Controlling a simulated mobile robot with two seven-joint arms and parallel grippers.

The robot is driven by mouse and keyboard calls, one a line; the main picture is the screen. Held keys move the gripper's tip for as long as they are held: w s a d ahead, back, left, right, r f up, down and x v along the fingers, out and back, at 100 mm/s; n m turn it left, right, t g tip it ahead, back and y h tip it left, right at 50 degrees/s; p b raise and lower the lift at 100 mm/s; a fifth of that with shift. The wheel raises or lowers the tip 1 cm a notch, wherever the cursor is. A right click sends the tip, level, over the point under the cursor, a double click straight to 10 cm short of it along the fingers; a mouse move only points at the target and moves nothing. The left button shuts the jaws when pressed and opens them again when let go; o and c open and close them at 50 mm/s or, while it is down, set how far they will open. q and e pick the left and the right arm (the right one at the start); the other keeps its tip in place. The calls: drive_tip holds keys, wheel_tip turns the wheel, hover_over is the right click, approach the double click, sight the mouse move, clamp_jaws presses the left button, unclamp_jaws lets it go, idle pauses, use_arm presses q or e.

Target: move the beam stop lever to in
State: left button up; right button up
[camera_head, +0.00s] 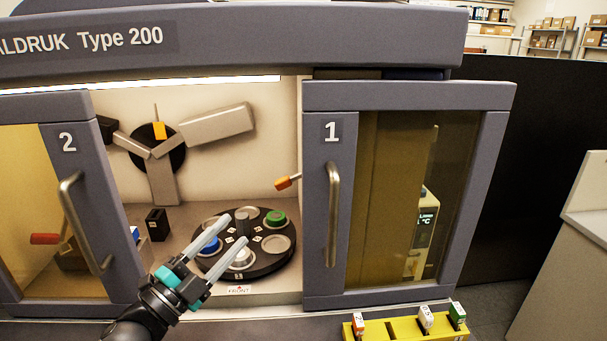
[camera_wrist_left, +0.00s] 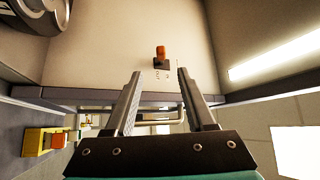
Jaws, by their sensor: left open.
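A small lever with an orange handle (camera_head: 287,182) sticks out inside the open chamber, just left of door 1; I take it for the beam stop lever. In the left wrist view an orange knob (camera_wrist_left: 162,52) on a dark base shows on a pale wall, with small unreadable marks beside it; it appears to be the same lever. My left gripper (camera_head: 234,230) is open and empty, its fingers reaching in front of the turntable, below and left of the lever. In the left wrist view its fingertips (camera_wrist_left: 158,73) are apart, with the knob beyond them. My right gripper is not in view.
Door 1 (camera_head: 312,210) and door 2 (camera_head: 75,160) flank the opening. A black turntable (camera_head: 286,262) carries blue, green and white pieces. A three-armed mechanism (camera_head: 218,122) is on the back wall. A red-handled lever (camera_head: 45,239) shows behind door 2. A yellow rack (camera_head: 400,329) stands at lower right.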

sight(277, 190)
use_arm(q)
drive_tip(key=shift+m+h, duration=0.3)
drive_tip(key=shift+m, duration=0.1)
drive_tip(key=x, duration=1.5)
drive_tip(key=shift+w+d, duration=0.1)
drive_tip(key=shift+d, duration=0.35)
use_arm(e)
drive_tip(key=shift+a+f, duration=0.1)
use_arm(q)
drive_tip(key=shift+c, duration=0.2)
clamp_jaws()
drive_tip(key=shift+f, duration=0.1)
